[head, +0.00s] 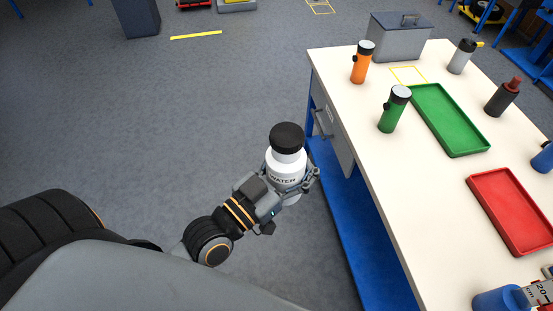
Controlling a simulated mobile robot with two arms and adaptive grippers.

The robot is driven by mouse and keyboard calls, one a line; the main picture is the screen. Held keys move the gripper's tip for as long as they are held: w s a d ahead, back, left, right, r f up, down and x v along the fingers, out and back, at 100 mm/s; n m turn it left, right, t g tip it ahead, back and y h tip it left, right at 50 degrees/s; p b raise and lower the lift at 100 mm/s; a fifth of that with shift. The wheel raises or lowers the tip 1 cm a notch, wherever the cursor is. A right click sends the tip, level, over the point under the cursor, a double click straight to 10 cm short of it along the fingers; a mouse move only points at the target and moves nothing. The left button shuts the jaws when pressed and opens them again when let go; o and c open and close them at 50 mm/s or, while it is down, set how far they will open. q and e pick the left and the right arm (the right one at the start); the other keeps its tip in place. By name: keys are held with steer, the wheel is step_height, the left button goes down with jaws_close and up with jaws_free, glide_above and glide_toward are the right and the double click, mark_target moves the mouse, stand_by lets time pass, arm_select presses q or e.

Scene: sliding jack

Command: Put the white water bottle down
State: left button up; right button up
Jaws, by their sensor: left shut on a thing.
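The white water bottle (287,167) has a black cap and "WATER" lettering on its side. My left gripper (292,184) is shut around its lower body and holds it roughly upright, to the left of the table in the picture. The gripper hides part of the bottle's lower half. The white table top (388,171) lies to the right of the bottle. My right gripper does not show.
An orange flashlight (361,63) and a green flashlight (394,109) stand on the table. A green tray (451,122), a red tray (511,213) and a grey box (399,38) are also there. The table's left part is bare near the front.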

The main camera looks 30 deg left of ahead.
arm_select(q)
steer(key=w+d+r+m+g+h, duration=0.2)
steer(key=d+r+m+g+h, duration=0.15)
steer(key=d+r+h, duration=0.2)
steer(key=w+d+f+m+g+h, duration=0.4)
steer(key=f+m+g+h, duration=0.1)
steer(key=g, duration=0.1)
steer(key=shift+d+f, duration=0.3)
steer(key=shift+d, duration=0.1)
stand_by(0.4)
